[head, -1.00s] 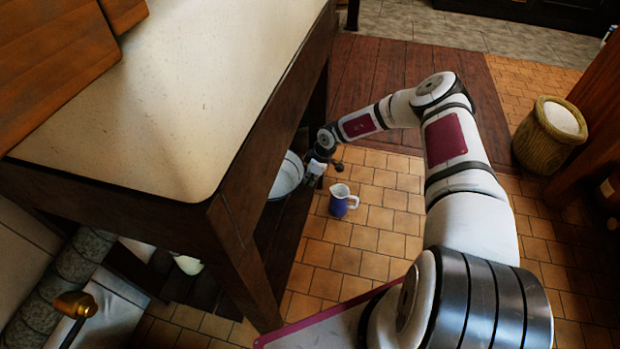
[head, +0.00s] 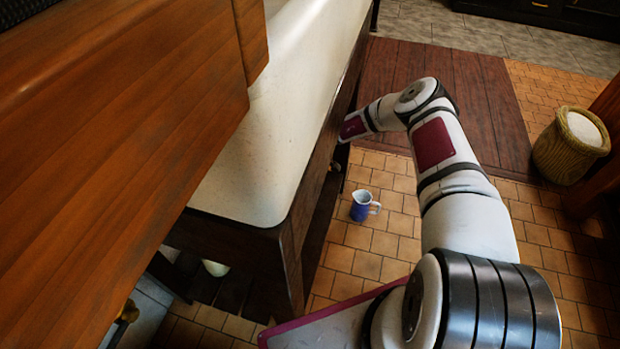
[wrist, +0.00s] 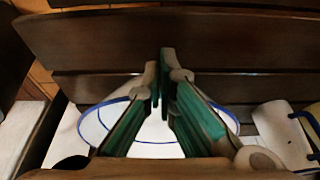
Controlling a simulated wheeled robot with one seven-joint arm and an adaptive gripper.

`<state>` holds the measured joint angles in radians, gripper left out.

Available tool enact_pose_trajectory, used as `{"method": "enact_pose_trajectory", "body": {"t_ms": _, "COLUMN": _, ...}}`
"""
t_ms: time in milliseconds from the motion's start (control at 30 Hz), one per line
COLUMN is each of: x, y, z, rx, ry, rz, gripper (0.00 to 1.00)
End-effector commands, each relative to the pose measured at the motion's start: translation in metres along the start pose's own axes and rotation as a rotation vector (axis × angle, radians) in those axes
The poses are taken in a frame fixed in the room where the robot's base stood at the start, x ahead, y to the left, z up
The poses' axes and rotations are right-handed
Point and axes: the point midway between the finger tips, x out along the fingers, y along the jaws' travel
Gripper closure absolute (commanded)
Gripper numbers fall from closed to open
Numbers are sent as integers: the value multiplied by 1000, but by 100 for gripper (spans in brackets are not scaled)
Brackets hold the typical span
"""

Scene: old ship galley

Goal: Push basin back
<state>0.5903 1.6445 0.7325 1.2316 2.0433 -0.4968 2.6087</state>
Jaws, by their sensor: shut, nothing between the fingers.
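The basin (wrist: 95,124) is white with a blue rim and shows low in the wrist view. It sits at a dark slatted wooden shelf (wrist: 190,42). My gripper (wrist: 160,72) is shut and empty, with its green-padded fingers over the middle of the basin and hiding part of it. I cannot tell if the fingers touch it. In the head view the basin and my gripper are hidden behind the table (head: 262,150), and my forearm reaches in under its right edge.
A white vessel with blue trim (wrist: 283,133) is close to the basin's right in the wrist view. A blue and white jug (head: 361,207) stands on the tiled floor beside the table. A wooden cabinet (head: 120,130) fills the left.

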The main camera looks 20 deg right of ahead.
Motion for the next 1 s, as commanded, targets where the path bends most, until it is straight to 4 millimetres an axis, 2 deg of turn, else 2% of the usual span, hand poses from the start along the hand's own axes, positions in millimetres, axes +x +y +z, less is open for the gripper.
{"method": "enact_pose_trajectory", "body": {"t_ms": 267, "x": -2, "y": 0, "z": 4, "rx": 0, "ry": 0, "rz": -1, "gripper": 100}}
{"method": "enact_pose_trajectory", "body": {"t_ms": 367, "x": -6, "y": -1, "z": 14, "rx": -1, "ry": -1, "rz": -2, "gripper": 100}}
{"method": "enact_pose_trajectory", "body": {"t_ms": 500, "x": -15, "y": -3, "z": 38, "rx": -5, "ry": -1, "rz": -4, "gripper": 100}}
{"method": "enact_pose_trajectory", "body": {"t_ms": 800, "x": -80, "y": -1, "z": 36, "rx": -10, "ry": 0, "rz": -2, "gripper": 100}}
{"method": "enact_pose_trajectory", "body": {"t_ms": 1000, "x": -104, "y": -2, "z": 36, "rx": -9, "ry": 0, "rz": -3, "gripper": 100}}
